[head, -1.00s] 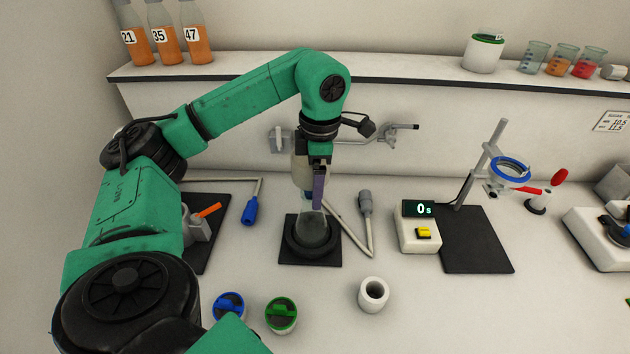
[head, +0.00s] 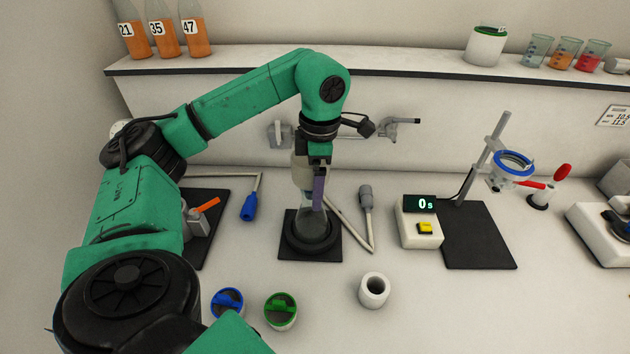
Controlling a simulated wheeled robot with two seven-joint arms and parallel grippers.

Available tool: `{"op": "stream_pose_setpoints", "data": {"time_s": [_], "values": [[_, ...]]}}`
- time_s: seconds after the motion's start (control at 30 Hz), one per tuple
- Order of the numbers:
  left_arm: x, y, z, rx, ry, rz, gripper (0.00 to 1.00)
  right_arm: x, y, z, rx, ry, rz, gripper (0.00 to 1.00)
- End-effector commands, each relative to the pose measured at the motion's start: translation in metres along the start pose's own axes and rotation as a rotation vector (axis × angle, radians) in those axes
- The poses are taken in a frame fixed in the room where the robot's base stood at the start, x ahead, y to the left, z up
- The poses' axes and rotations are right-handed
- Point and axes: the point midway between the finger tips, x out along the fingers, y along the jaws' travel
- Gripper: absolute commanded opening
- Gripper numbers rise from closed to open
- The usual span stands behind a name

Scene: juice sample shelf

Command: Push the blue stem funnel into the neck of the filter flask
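The filter flask (head: 312,232) is clear glass and stands upright in a black round holder on a dark square base, left of the picture's middle. My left gripper (head: 318,190) points down right above it, with one purple-grey finger showing. A pale, whitish funnel body (head: 301,174) is at the fingers, and the gripper appears shut on it. I take it for the blue stem funnel. Its lower end meets the flask's neck; no blue stem shows now, and the fingers partly hide the join. How deep it sits cannot be told. My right gripper is not in view.
A timer box (head: 419,236) and a ring stand with a blue ring (head: 514,163) are to the right. A white cup (head: 374,290) and blue (head: 228,303) and green (head: 281,308) lidded jars stand in front. A shelf (head: 380,68) runs behind.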

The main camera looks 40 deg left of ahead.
Motion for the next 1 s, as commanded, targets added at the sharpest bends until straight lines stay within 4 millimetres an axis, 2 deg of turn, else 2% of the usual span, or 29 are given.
{"op": "stream_pose_setpoints", "data": {"time_s": [0.23,0.37,0.47,0.5,0.6,0.9,1.0], "values": [[-0.001,0.000,0.000,0.000,0.000,0.000,1.00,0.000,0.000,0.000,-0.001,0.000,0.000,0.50],[-0.012,0.001,0.001,-0.001,-0.002,0.001,1.00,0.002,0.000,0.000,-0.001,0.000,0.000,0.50],[-0.029,0.000,0.001,0.001,-0.004,0.001,1.00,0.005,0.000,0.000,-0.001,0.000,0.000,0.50],[-0.044,0.000,0.000,0.000,-0.003,0.002,1.00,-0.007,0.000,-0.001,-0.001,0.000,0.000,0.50],[-0.067,0.001,0.000,-0.001,-0.002,0.003,1.00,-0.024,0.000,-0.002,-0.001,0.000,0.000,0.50],[-0.128,0.000,0.000,-0.001,-0.002,0.003,1.00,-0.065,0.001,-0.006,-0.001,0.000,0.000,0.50],[-0.141,0.000,0.000,0.000,-0.001,0.001,1.00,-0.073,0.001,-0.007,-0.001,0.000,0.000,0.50]]}}
